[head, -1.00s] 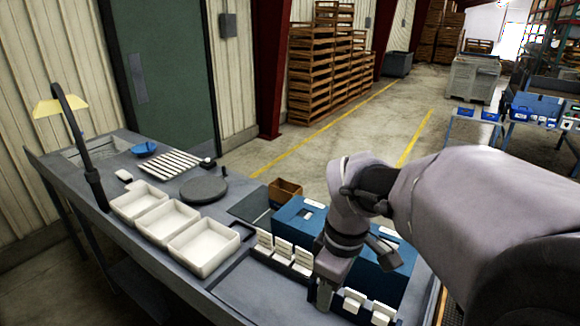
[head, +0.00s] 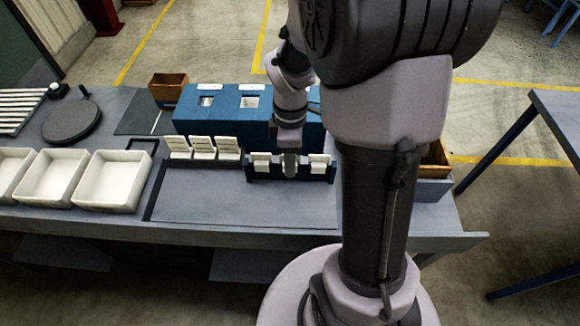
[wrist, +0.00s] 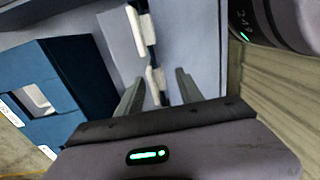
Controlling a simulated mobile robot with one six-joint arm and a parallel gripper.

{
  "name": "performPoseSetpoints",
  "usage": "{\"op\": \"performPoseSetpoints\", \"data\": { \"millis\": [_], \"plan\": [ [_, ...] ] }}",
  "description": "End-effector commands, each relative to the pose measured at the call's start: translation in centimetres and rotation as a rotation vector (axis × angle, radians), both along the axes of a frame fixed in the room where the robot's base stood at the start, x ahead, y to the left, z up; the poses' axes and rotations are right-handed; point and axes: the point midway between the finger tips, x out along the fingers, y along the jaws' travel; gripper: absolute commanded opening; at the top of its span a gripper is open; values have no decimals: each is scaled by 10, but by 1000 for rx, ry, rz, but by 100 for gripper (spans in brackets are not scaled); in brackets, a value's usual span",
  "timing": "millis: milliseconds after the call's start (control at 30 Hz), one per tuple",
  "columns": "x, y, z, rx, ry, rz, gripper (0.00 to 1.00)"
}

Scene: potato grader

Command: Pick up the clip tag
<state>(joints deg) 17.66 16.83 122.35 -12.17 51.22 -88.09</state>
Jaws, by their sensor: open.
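White clip tags hang on a low dark blue rack; one tag (head: 261,162) is left of my gripper (head: 290,168) and another (head: 318,161) is right of it in the head view. My gripper points down at the rack, with its jaws open. In the wrist view, my gripper's fingers (wrist: 160,88) are spread, and a white tag (wrist: 156,76) shows between them. A second white tag (wrist: 145,27) is farther up along the rack. I cannot tell whether either finger touches a tag. My gripper hides the middle of the rack in the head view.
A blue box (head: 222,120) with top openings stands behind the rack. White cards (head: 203,146) stand in a holder to its left. White trays (head: 112,180) are farther left. The grey bench top (head: 225,200) in front is clear.

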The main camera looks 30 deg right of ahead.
Motion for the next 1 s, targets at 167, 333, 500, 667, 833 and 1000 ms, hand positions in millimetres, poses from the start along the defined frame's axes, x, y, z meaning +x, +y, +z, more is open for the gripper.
{"op": "performPoseSetpoints", "data": {
  "millis": [167, 333, 500, 667, 833, 1000],
  "plan": [
    [0, -1, -31, 1, 1, 0, 44],
    [0, -1, -32, 0, 0, 0, 44],
    [0, -1, -31, 0, 0, 0, 22],
    [0, -1, -31, 0, 0, 0, 0],
    [0, -1, -31, 0, 0, 0, 0],
    [0, -1, -27, 0, -1, 0, 0]
  ]
}}
